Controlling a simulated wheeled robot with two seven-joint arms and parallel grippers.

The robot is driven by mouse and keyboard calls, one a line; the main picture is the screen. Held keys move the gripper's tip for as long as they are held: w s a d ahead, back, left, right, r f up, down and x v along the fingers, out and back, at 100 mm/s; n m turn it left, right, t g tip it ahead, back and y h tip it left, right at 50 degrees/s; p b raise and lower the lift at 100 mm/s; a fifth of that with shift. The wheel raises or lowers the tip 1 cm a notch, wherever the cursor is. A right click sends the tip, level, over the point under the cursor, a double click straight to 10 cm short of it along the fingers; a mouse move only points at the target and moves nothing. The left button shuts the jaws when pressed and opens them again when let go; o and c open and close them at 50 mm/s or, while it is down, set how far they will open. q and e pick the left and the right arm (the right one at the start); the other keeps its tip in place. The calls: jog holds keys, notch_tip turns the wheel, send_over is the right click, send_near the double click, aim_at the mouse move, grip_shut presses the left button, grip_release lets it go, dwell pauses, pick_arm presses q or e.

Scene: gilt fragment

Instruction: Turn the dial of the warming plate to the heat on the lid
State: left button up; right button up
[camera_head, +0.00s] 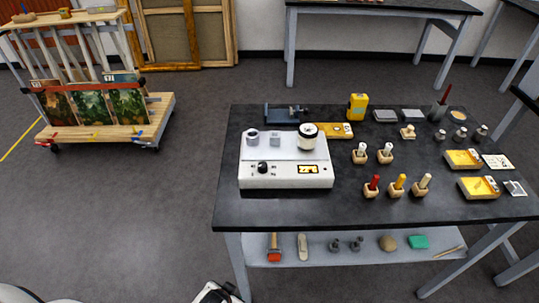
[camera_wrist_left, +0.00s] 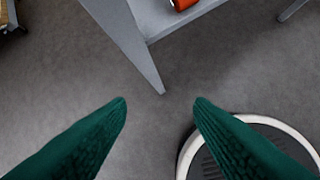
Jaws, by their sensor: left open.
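The white warming plate (camera_head: 285,178) stands on the left part of the black table. Its black dial (camera_head: 263,168) is on the front face, with small marks around it that are too small to read. A yellow label with black marks (camera_head: 308,169) is to the right of the dial. A round white pot with a dark-ringed lid (camera_head: 308,131) stands at the plate's right rear; I cannot read any heat mark on its lid. My left gripper (camera_wrist_left: 160,103) shows two green fingers, apart and empty, low beside the table leg. My right gripper is in neither view.
The black table (camera_head: 300,210) holds several wooden-based tools, yellow boxes and metal weights to the right. Its front left leg (camera_wrist_left: 135,55) is close to my left gripper. A lower shelf (camera_head: 360,257) holds small items.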

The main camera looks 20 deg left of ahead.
pick_arm(q)
jog(key=w+r+t+p, duration=0.15)
jog(key=w+r, duration=0.25)
jog(key=r, duration=1)
jog(key=w+r+t+p, duration=0.1)
jog(key=w+r+t, duration=0.2)
jog(key=r, duration=1.1)
jog(key=w+d+r+m+t, duration=0.2)
jog(key=w+d+r+t, duration=0.25)
jog(key=w+r, duration=0.55)
jog(key=w+d+r+m+t+h, duration=0.2)
jog(key=d+r+m+h, duration=0.3)
jog(key=d+r, duration=0.15)
jog(key=w+d+r+m+t+h, duration=0.3)
jog(key=d+r+m+h, duration=0.25)
jog(key=r, duration=0.25)
jog(key=s+d+r+m+g+h, duration=0.1)
jog(key=s+d+m+g+h, duration=0.1)
jog(key=d+m+g+h, duration=0.9)
jog(key=m+g+y, duration=0.8)
jog(key=y, duration=1.3)
send_near(262, 165)
notch_tip(262, 165, down, 7)
jog(key=p, duration=0.3)
jog(key=shift+d+f+p, duration=0.15)
jog(key=shift+f+p, duration=0.05)
jog(key=shift+p, duration=0.2)
jog(key=shift+f, duration=0.65)
